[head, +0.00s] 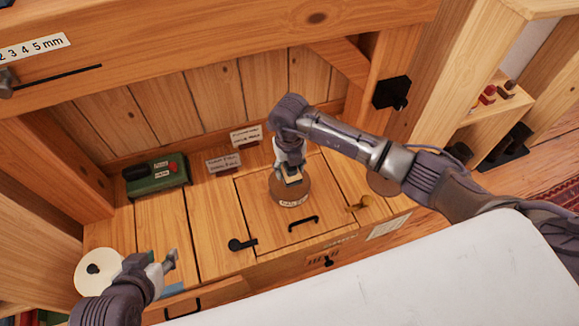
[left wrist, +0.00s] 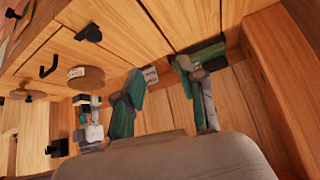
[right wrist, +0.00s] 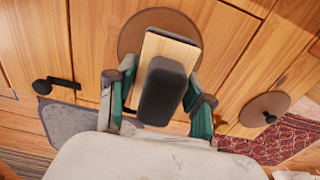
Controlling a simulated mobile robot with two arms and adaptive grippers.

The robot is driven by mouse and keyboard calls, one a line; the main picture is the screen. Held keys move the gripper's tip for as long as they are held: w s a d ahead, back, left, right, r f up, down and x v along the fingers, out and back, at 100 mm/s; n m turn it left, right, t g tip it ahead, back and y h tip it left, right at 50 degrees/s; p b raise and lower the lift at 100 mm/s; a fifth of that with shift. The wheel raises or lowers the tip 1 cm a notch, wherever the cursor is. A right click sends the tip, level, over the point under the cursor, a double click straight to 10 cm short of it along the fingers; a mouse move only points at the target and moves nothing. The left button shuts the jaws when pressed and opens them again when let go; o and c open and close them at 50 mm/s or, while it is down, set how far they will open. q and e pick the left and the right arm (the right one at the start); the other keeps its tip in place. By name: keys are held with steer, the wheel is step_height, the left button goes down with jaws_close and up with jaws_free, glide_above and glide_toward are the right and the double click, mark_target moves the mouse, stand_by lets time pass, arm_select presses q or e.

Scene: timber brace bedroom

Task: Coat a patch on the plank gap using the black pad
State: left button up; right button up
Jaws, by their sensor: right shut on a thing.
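My right gripper (head: 290,172) is shut on the black pad, a pale wooden block (right wrist: 172,45) with a dark grip (right wrist: 163,88) and a dark edge. It holds the pad over a round brown dish (head: 290,190) with a paper label; whether they touch is unclear. The dish also shows in the left wrist view (left wrist: 86,77). My left gripper (head: 165,264) is open and empty at the lower left, beside a white roll (head: 92,268). Several seams run between the wall planks (head: 170,105) and worktop boards; I cannot tell which is the task's gap.
A green box (head: 157,176) stands at the back left, near two label cards (head: 223,162). A round lid with a dark knob (right wrist: 267,112) lies right of the dish. Black handles (head: 303,223) sit on the worktop. An overhead beam (head: 200,45) hangs above.

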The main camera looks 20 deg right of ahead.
steer(key=shift+f+b, duration=0.65)
steer(key=shift+f, duration=0.15)
steer(key=shift+f+b, duration=0.6)
steer(key=shift+f, duration=0.1)
arm_select(q)
steer(key=w+d+r+t+h, duration=0.2)
steer(key=w+d+r+t, duration=0.1)
steer(key=w+r+t, duration=0.4)
steer(key=shift+w+d+r+t, duration=0.3)
steer(key=shift+w+r, duration=0.2)
steer(key=shift+r, duration=0.7)
arm_select(e)
steer(key=shift+f, duration=0.1)
arm_select(q)
steer(key=shift+w+d+r+m+t+h+b, duration=0.1)
steer(key=shift+r+t+h+b, duration=0.05)
steer(key=shift+r+t, duration=0.3)
steer(key=shift+w+d+r+m+t+h+b, duration=0.1)
steer(key=shift+r+t+b, duration=0.1)
steer(key=shift+r, duration=0.35)
steer(key=shift+w+d+r+m+t+h+b, duration=0.1)
steer(key=shift+r+t+h, duration=0.05)
steer(key=shift+r+t, duration=0.3)
arm_select(e)
steer(key=shift+f, duration=0.5)
